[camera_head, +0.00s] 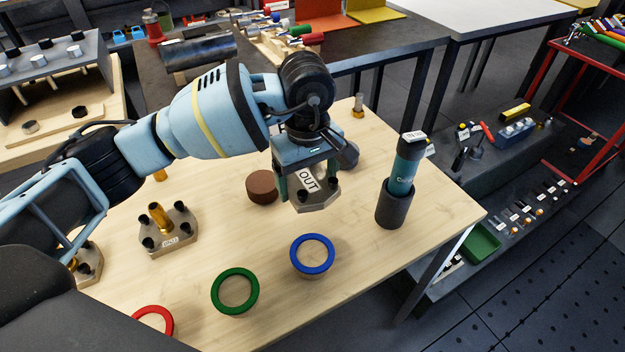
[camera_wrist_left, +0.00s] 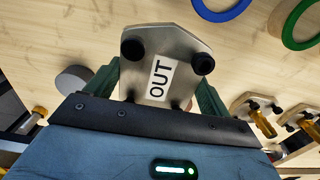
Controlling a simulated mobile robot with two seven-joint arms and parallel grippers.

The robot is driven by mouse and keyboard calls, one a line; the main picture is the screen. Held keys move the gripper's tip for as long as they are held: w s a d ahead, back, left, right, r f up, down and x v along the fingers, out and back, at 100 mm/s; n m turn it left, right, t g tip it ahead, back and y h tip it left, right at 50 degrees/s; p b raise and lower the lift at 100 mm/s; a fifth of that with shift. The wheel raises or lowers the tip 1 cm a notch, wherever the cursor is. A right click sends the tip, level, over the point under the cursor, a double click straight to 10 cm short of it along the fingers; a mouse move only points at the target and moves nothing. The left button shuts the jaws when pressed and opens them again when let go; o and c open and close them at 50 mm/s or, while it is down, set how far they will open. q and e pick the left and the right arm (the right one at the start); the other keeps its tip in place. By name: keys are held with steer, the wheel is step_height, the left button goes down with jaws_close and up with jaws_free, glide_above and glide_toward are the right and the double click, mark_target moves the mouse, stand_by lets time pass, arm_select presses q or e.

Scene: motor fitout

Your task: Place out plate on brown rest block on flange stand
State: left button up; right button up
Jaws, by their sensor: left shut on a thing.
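My left gripper (camera_head: 308,185) is shut on the out plate (camera_head: 318,196), a grey-beige plate with black knobs and a white OUT label. The plate hangs above the light wood top, and it fills the middle of the left wrist view (camera_wrist_left: 185,62) between the green fingers. The brown rest block (camera_head: 262,186), a short round disc, sits on the wood top (camera_head: 420,220) just left of the gripper in the head view. Its top is bare. I cannot make out the block in the wrist view. My right gripper is not in view.
A teal bottle in a dark grey cup (camera_head: 392,205) stands right of the plate. Blue (camera_head: 312,255), green (camera_head: 235,291) and red (camera_head: 155,318) rings lie in front. A similar labelled plate with a brass post (camera_head: 168,228) stands left. A grey cylinder (camera_wrist_left: 72,80) is near the gripper.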

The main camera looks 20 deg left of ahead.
arm_select(q)
steer(key=p, duration=0.1)
glide_above(262, 181)
steer(key=shift+w+f, duration=0.1)
steer(key=shift+f, duration=0.3)
steer(key=shift+f, duration=0.1)
steer(key=shift+f, duration=1.65)
steer(key=o, duration=1.2)
steer(key=shift+f, duration=0.15)
